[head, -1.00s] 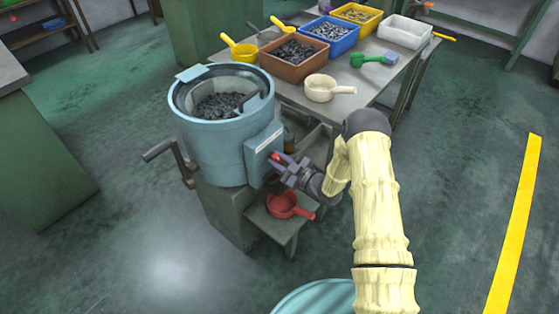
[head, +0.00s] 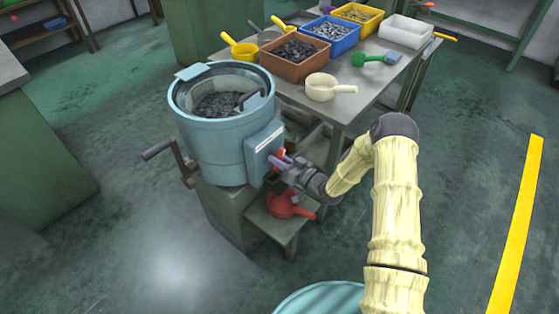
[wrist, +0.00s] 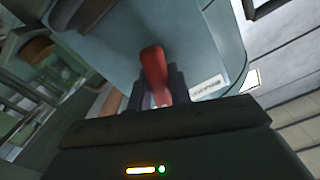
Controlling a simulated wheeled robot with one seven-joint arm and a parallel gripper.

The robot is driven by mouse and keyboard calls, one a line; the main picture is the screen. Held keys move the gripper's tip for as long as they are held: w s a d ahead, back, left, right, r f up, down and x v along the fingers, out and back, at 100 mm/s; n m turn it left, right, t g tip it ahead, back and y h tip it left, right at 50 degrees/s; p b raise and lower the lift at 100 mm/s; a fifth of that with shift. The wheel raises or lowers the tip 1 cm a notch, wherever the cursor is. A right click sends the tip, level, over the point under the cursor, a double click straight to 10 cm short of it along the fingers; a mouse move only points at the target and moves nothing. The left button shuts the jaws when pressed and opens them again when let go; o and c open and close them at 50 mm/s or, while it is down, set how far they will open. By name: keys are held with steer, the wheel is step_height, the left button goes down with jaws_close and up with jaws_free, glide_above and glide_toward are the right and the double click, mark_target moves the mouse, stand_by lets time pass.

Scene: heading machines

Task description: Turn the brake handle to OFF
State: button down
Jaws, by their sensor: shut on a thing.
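The brake handle (wrist: 154,72) is a red lever on the front of a light blue control box (head: 264,150) on the side of a blue drum machine (head: 215,140). In the wrist view it stands between my gripper's dark fingers. My gripper (head: 277,160) reaches the box from the right and is shut on the handle. In the head view my gripper mostly hides the handle. A white label (wrist: 208,86) is on the box beside the handle; its lettering is too small to read.
A red scoop (head: 287,205) lies on a low shelf under the box. A crank (head: 172,162) sticks out left of the drum. A table (head: 352,103) behind holds several bins and scoops. The floor at front left is clear.

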steer(key=shift+s+f+m, duration=0.15)
steer(key=shift+m, duration=1.05)
steer(key=c, duration=1.3)
jaws_free()
steer(key=v, duration=1.7)
steer(key=shift+s+d, duration=0.1)
steer(key=shift+d, duration=0.05)
